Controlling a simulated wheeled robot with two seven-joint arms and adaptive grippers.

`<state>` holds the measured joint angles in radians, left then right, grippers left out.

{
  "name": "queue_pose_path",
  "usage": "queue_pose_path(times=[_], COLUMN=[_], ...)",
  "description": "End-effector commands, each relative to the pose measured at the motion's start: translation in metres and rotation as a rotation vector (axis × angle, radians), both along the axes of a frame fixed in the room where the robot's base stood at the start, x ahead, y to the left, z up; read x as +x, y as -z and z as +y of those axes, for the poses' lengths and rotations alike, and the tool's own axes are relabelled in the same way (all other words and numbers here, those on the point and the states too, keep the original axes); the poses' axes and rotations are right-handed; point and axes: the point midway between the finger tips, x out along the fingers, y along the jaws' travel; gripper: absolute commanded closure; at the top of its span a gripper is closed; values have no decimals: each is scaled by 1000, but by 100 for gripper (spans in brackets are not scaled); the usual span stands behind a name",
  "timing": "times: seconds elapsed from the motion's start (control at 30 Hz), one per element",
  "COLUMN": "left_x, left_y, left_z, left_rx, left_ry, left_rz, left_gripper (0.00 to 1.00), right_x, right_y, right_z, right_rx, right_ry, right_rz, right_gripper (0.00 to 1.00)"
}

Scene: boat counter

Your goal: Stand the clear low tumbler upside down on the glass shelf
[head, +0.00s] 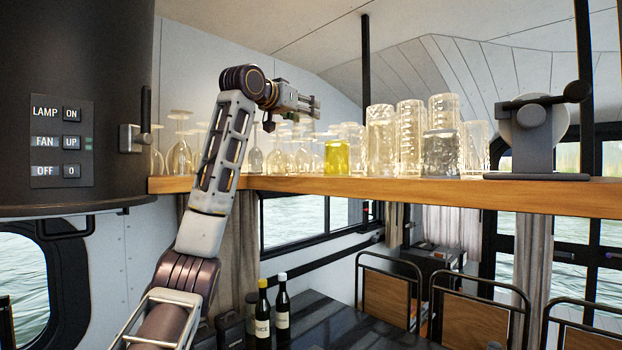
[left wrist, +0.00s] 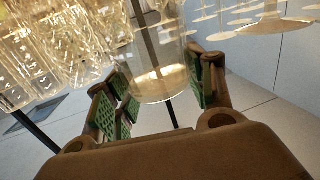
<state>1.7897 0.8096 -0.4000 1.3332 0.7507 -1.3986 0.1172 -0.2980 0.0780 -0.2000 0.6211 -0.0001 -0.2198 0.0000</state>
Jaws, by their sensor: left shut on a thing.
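My left gripper (head: 312,104) is above the glass shelf (head: 400,190), over the row of glasses. In the left wrist view its green-padded fingers (left wrist: 165,92) are on both sides of a clear low tumbler (left wrist: 150,62), shut on it. The rounded end of the tumbler near my palm looks thick, with a bright ellipse in it. I cannot tell for sure which end is the rim. In the head view I cannot pick the tumbler out from the pale glasses behind. My right gripper is not in view.
Stemmed glasses (head: 180,156) stand along the left of the shelf. A yellow tumbler (head: 337,158) stands near the front edge, with stacked patterned glasses (head: 380,140) and a grey tumbler (head: 440,152) to its right. A dark device (head: 533,135) stands at the right end.

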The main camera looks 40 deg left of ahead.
Motion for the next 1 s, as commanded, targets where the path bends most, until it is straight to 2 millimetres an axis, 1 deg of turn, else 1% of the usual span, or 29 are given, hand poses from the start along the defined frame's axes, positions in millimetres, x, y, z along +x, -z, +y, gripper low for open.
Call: queue_pose_path(times=[0.57, 0.77, 1.0], left_x=[-1, 0, -1], left_y=[0, 11, 31], left_z=[0, 1, 1], left_rx=[0, -1, 0], left_ry=[0, -2, -2], left_rz=[-2, -1, -1], left_gripper=[77, 77, 77], right_x=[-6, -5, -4], right_y=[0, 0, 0], right_z=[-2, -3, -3], right_rx=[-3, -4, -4], right_ry=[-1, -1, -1], right_rz=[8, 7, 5], right_gripper=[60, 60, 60])
